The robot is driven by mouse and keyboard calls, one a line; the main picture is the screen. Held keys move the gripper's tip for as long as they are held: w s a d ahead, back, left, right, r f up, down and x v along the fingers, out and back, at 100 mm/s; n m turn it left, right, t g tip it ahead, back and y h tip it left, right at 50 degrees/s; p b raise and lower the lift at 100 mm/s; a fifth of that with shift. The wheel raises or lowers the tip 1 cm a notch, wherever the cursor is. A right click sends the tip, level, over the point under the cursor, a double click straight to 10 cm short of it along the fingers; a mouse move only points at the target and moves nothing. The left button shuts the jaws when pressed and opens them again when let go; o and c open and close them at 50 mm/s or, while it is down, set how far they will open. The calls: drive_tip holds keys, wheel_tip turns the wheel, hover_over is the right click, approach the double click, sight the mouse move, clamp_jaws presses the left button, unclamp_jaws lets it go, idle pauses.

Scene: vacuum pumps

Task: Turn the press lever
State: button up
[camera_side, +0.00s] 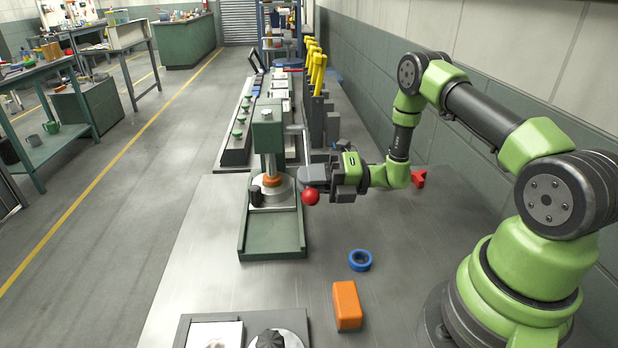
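The green press (267,135) stands on the metal table, with an orange ring (272,181) and a round grey plate under its ram. Its lever (305,145) comes off the right side of the press head and slopes down behind my gripper. A red ball knob (311,197) shows just below the fingers, apparently at the lever's lower end. My gripper (312,177) points left, level with the lever's lower part and right of the round plate. The fingers overlap the lever in this view. I cannot tell whether they are open or closed on it.
A blue ring (360,260) and an orange block (347,306) lie on the table in front. A small red part (418,179) lies at the right, behind my wrist. Yellow-handled tools (318,70) stand behind the press. The table left of the press is clear.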

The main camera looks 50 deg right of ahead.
drive_tip(key=o, duration=0.4)
drive_tip(key=shift+r, duration=0.1)
drive_tip(key=shift+d, duration=0.1)
drive_tip(key=shift+v, duration=0.9)
drive_tip(key=shift+s, duration=0.1)
drive_tip(key=v, duration=0.6)
drive_tip(key=shift+r, duration=0.1)
